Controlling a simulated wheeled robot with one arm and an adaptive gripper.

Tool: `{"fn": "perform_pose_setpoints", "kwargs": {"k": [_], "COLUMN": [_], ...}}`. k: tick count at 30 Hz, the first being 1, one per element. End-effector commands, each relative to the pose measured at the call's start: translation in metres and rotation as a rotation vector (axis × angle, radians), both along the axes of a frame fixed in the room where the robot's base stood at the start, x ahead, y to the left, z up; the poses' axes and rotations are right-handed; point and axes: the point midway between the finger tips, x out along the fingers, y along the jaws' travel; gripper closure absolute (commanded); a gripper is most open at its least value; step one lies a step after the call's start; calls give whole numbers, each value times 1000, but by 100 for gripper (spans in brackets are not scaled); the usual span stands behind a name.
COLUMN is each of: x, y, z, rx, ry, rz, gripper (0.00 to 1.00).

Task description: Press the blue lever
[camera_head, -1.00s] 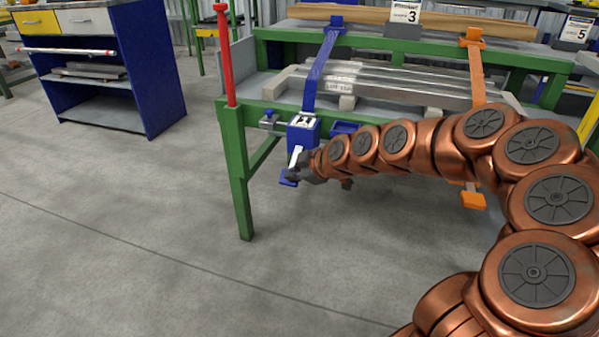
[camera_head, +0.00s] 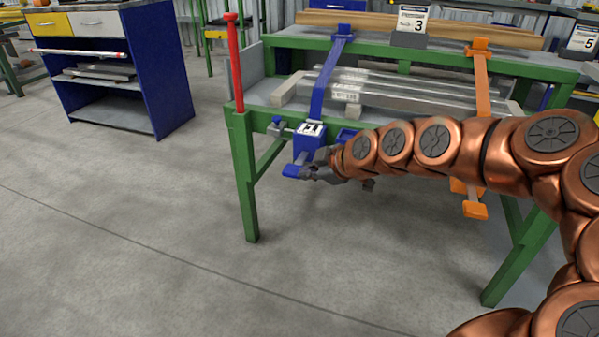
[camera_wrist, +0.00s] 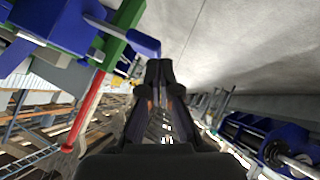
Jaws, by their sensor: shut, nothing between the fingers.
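The blue lever (camera_head: 291,171) is a flat blue pad low at the front of the blue clamp box (camera_head: 306,146), at the left end of the green table. In the wrist view the lever (camera_wrist: 143,42) sticks out from the blue box, just above and left of the fingertips. My gripper (camera_head: 310,174) is beside the lever, to its right and close to it. I cannot tell whether they touch. In the wrist view my gripper (camera_wrist: 159,68) has its fingertips together with nothing between them. Part of the lever's arm is hidden or too small to see.
A red handle (camera_head: 234,65) stands above the table's left green leg (camera_head: 246,190). A blue strap (camera_head: 331,75) and an orange strap (camera_head: 481,80) cross grey metal bars (camera_head: 420,92). An orange pad (camera_head: 475,210) hangs at the right. The floor in front and left is clear.

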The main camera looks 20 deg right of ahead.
Motion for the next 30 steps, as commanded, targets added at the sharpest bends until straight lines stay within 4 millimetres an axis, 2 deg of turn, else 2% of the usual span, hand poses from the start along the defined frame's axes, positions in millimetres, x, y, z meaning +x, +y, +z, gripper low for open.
{"fn": "perform_pose_setpoints", "kwargs": {"k": [3,10,30], "x": [-14,-30,-33], "y": [-7,-14,-15], "z": [15,26,28], "rx": [2,1,1], "ry": [-4,-1,-1], "rz": [-2,0,0], "gripper": [100,100,100]}}
